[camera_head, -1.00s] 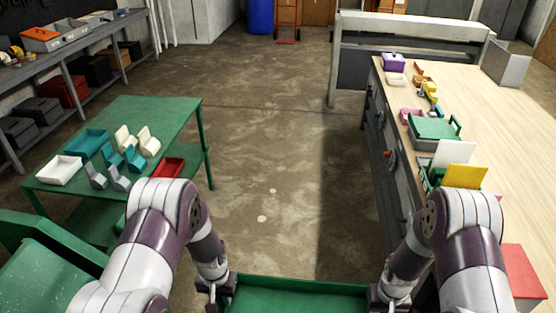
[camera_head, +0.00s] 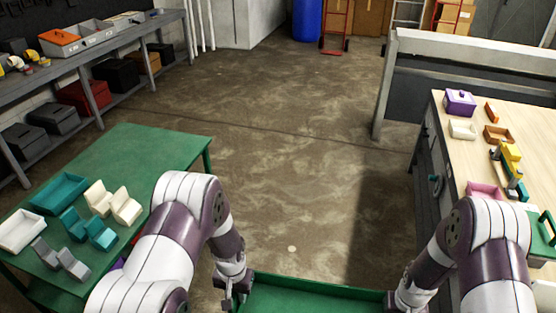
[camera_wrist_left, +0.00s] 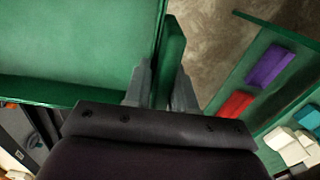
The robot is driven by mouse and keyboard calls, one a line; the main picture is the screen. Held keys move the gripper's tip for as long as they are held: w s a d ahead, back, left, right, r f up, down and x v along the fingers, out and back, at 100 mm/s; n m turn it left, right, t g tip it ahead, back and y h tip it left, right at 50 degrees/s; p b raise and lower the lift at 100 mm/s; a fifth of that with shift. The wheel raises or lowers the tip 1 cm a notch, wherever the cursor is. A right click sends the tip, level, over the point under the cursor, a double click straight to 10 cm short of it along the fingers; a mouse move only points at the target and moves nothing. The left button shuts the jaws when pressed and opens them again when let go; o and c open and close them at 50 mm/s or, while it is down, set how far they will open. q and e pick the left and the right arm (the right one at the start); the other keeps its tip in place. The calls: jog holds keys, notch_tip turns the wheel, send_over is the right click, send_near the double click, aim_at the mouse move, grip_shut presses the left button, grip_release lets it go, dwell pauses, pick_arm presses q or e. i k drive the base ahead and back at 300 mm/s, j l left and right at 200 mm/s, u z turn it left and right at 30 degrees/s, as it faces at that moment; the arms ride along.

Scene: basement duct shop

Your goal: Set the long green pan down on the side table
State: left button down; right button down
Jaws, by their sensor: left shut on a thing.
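The long green pan (camera_head: 310,297) is in front of me at the bottom edge of the head view, its near part cut off. My left gripper (camera_head: 232,286) is shut on its left wall; the left wrist view shows the fingers (camera_wrist_left: 162,88) on both sides of that wall, with the pan's inside (camera_wrist_left: 75,45) to the left. My right gripper (camera_head: 396,300) is at the pan's right end; its fingers are too hidden to tell their state. The green side table (camera_head: 150,155) stands ahead to the left, below and apart from the pan.
White and teal trays (camera_head: 60,193), cream, teal and grey bins crowd the table's near left part; its far part is bare. A wooden-topped workbench (camera_head: 465,155) with small things stands right. Open floor (camera_head: 290,170) lies between. A shelf rack (camera_head: 90,60) stands far left.

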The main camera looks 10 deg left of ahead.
aim_at(167, 162)
jog(key=i+j+u, duration=0.2)
jog(key=i, duration=0.3)
jog(key=i+j+u, duration=0.2)
jog(key=i, duration=0.25)
jog(key=i+l+u, duration=0.2)
jog(key=i, duration=0.3)
jog(key=i+u, duration=0.2)
jog(key=i, duration=0.3)
jog(key=i+u, duration=0.15)
jog(key=i, duration=0.35)
jog(key=i+l+u, duration=0.2)
jog(key=i, duration=0.25)
jog(key=i+l+u, duration=0.2)
jog(key=i, duration=0.25)
jog(key=i+u, duration=0.15)
jog(key=u, duration=0.35)
jog(key=i+l+u, duration=0.1)
jog(key=u, duration=0.4)
jog(key=i+l+u, duration=0.1)
jog(key=u, duration=0.35)
